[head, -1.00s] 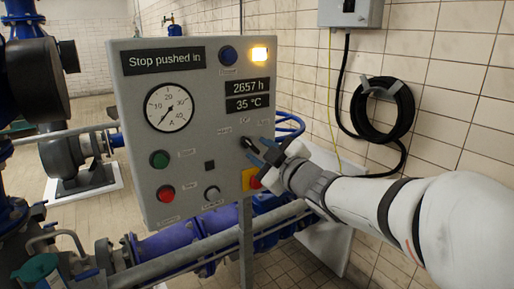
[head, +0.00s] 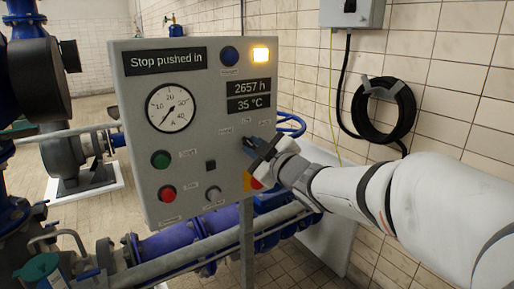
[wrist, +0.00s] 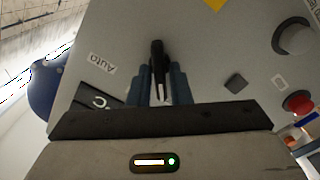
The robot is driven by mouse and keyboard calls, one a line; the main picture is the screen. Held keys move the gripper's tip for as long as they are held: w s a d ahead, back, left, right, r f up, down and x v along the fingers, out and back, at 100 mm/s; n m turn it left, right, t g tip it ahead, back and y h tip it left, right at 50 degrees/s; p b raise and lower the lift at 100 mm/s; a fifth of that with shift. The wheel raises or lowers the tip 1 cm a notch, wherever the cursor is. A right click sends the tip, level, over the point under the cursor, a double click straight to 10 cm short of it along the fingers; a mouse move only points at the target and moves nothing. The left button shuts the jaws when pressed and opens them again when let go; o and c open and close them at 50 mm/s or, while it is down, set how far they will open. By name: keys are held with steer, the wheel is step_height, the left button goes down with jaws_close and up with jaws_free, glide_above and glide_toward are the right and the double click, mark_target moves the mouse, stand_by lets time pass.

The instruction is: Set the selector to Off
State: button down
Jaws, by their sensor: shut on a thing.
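The selector is a black knob (wrist: 157,62) on the grey control panel (head: 135,100). In the wrist view its bar stands nearly upright, with a pale mark near its lower end. My gripper (head: 252,147), whose blue fingers also show in the wrist view (wrist: 161,85), is shut on the knob, one finger on each side. In the head view the gripper hides most of the knob. An "Auto" label (wrist: 101,63) lies left of the knob in the wrist view. I cannot read an Off label or tell which position the knob points to.
Above the selector are the displays (head: 248,95). Below it is a red button on a yellow plate (head: 247,181), partly hidden by my gripper. Green (head: 160,159) and red (head: 167,193) buttons are left. The top display (head: 165,61) reads "Stop pushed in"; an amber lamp (head: 261,54) is lit.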

steer(key=shift+d, duration=0.2)
steer(key=shift+a, duration=0.15)
steer(key=shift+r+m+p, duration=0.15)
steer(key=shift+m+p, duration=0.85)
steer(key=shift+m, duration=1)
steer(key=shift+r+m+p, duration=0.15)
steer(key=shift+m+p, duration=0.8)
steer(key=shift+m, duration=1.05)
steer(key=c, duration=1.5)
jaws_free()
steer(key=shift+w+f, duration=0.1)
